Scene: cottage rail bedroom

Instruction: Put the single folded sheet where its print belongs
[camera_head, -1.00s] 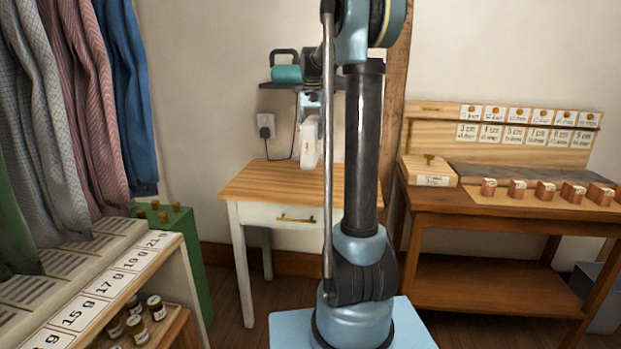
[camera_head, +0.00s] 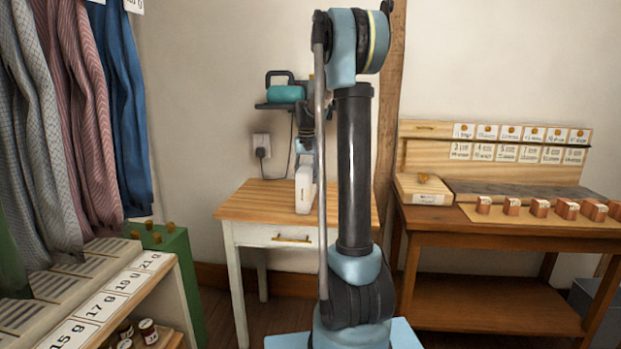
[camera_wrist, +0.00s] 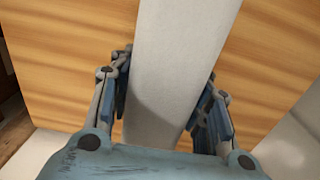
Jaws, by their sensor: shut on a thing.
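A plain white folded sheet (camera_head: 304,190) hangs upright from my gripper (camera_head: 306,160) over the wooden top of the small white table (camera_head: 250,200). In the wrist view, the pale sheet (camera_wrist: 178,60) runs between the two fingers of my gripper (camera_wrist: 165,90), which is shut on it. The wooden top (camera_wrist: 60,50) fills the view behind it. No print shows on the sheet's visible faces. I cannot tell whether its lower end touches the table.
At left, a slotted rack bears gram labels (camera_head: 97,306) below hanging garments (camera_head: 85,120); a green box (camera_head: 172,255) stands beside it. At right, a workbench (camera_head: 490,230) holds copper-coloured blocks (camera_head: 540,208) under pinned cards (camera_head: 510,142).

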